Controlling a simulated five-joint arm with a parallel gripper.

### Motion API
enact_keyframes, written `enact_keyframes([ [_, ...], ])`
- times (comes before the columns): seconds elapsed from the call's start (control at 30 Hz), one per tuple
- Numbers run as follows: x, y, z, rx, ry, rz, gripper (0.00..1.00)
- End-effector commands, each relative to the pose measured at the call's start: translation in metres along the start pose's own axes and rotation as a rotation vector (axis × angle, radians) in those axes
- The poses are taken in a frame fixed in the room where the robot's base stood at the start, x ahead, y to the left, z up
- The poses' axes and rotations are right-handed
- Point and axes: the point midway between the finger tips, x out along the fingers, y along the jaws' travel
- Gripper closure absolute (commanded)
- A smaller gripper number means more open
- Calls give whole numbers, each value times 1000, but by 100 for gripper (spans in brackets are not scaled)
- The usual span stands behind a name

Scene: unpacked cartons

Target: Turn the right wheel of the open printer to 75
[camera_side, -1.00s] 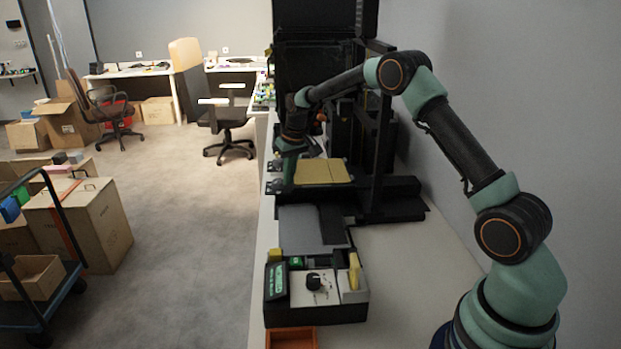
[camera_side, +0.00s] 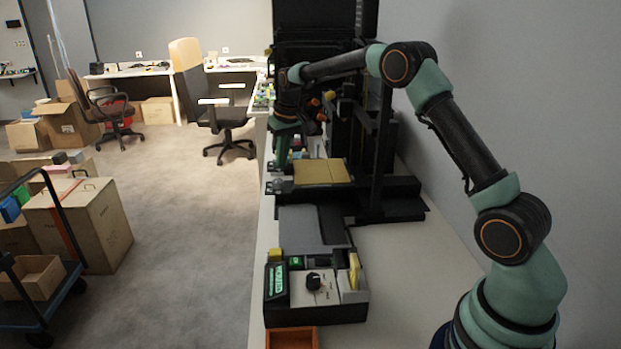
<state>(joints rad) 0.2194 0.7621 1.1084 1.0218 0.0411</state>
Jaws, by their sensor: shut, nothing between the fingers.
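The open printer is a black frame with a gold bed plate (camera_side: 322,172) on a dark base, on the long table. Small grey wheels sit along the left edge of its base. The nearer wheel (camera_side: 277,184) shows clear of my gripper. Another one (camera_side: 271,166) is farther back, close to the fingers. My gripper (camera_side: 281,166) points down at that left edge, shut and empty, beside the bed. I cannot tell whether it touches a wheel. The wheel markings are too small to read.
A control box (camera_side: 315,294) with a black knob and a green display stands nearer on the table. An orange tray (camera_side: 291,338) lies in front of it. Dark printer uprights (camera_side: 378,150) stand right of the bed. The table right of the box is clear.

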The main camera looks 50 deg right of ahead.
Motion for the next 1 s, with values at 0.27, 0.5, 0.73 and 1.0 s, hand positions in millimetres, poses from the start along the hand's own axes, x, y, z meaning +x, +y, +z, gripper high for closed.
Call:
enact_keyframes([
  [0.27, 14, -5, 4, 0, -3, -2, 100],
  [0.5, 42, -4, 11, 0, -4, -2, 100],
  [0.73, 61, -4, 15, 0, -1, -2, 100],
  [1.0, 66, -4, 17, 0, 0, -2, 100],
])
